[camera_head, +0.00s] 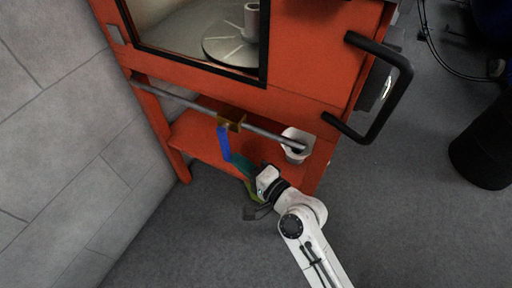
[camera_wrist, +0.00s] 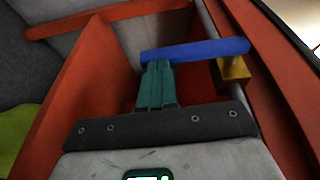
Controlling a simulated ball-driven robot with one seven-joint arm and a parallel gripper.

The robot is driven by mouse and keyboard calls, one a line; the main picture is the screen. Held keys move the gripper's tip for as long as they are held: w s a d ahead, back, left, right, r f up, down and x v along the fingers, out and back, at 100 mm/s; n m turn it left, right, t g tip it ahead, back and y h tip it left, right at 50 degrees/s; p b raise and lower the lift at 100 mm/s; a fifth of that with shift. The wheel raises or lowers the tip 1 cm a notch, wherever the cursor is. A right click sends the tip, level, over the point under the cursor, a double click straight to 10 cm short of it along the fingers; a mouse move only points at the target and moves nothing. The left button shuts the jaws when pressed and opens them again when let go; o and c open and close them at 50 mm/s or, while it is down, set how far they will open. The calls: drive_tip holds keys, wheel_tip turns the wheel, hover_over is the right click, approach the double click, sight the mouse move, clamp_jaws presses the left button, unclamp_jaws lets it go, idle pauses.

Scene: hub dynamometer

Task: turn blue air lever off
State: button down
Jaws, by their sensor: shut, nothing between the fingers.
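The blue air lever (camera_head: 224,143) hangs down from the brass valve (camera_head: 232,120) on a grey pipe, crosswise to the pipe. In the wrist view the lever (camera_wrist: 200,50) lies across the upper middle, with the brass valve (camera_wrist: 234,70) at its right end. My gripper (camera_head: 233,158) has teal fingers, shut together and empty, at the lever's lower free end. In the wrist view the fingertips (camera_wrist: 156,66) meet the lower edge of the lever near its left end. I cannot tell whether they touch it.
The pipe (camera_head: 180,97) crosses the front of the orange cabinet (camera_head: 310,60), ending near a white cup-like fitting (camera_head: 296,147). An orange shelf (camera_head: 196,138) lies behind the lever. A grey block wall (camera_head: 60,110) stands left. A black handle (camera_head: 400,85) juts out right.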

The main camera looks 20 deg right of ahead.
drive_tip(key=shift+w+a+f+t+b, duration=0.2)
drive_tip(key=shift+w+f+t+b, duration=0.1)
drive_tip(key=shift+b, duration=0.7)
drive_tip(key=shift+a+r+y, duration=0.1)
drive_tip(key=shift+r+y, duration=0.1)
drive_tip(key=shift+y, duration=0.2)
